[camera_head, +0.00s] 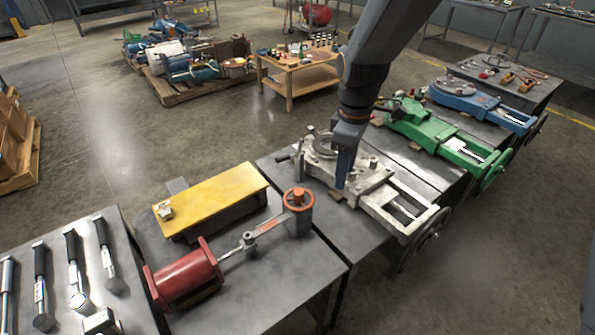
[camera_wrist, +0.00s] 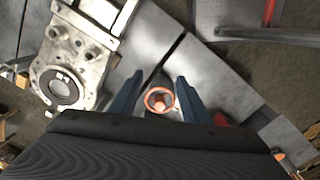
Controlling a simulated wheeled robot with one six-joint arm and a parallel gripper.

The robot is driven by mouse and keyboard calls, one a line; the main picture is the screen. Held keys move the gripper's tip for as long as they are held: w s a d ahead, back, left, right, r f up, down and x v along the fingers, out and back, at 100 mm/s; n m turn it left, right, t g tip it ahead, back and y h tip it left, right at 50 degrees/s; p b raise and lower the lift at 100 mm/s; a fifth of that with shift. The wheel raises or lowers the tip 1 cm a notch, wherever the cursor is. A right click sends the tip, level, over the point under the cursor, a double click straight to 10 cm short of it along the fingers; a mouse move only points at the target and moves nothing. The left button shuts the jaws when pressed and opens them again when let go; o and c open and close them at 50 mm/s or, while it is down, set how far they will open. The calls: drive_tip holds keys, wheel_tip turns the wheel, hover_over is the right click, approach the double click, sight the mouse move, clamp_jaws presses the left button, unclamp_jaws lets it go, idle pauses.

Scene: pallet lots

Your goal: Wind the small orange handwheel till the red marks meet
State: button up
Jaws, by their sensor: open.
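The small orange handwheel (camera_head: 299,199) has an orange hub and sits on top of a grey post on a dark grey table. A rod runs from near it to a red cylinder (camera_head: 186,274). My gripper (camera_head: 342,184) points down, to the right of the handwheel in the head view, with a grey-white machine (camera_head: 386,200) behind it. In the wrist view the gripper (camera_wrist: 160,78) is open, its two blue fingers spread. The handwheel (camera_wrist: 160,101) appears between them, apart from both and not held. I cannot make out the red marks in either view.
A yellow plate (camera_head: 211,198) stands behind the rod on the same table. Several hammer-like tools lie on a table at the lower left. A green machine (camera_head: 436,132) and a blue one (camera_head: 482,103) stand further right. The floor at the left is mostly clear.

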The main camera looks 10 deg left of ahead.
sight(299, 191)
drive_tip(key=a+n+p, duration=0.2)
drive_tip(key=a, duration=0.1)
drive_tip(key=a+f+n+p, duration=0.1)
drive_tip(key=a+n+p, duration=0.1)
drive_tip(key=a, duration=0.2)
drive_tip(key=w+a+n+p, duration=0.1)
drive_tip(key=a+n+p, duration=0.1)
drive_tip(key=a+n, duration=0.1)
drive_tip(key=shift+a+f+p, duration=0.25)
drive_tip(key=shift+a+p, duration=0.1)
drive_tip(key=shift+a+f, duration=0.2)
drive_tip(key=shift+a, duration=0.1)
drive_tip(key=shift+f+p, duration=1.3)
drive_tip(key=shift+f, duration=2.65)
drive_tip(key=c, duration=1.1)
drive_tip(key=shift+o, duration=0.2)
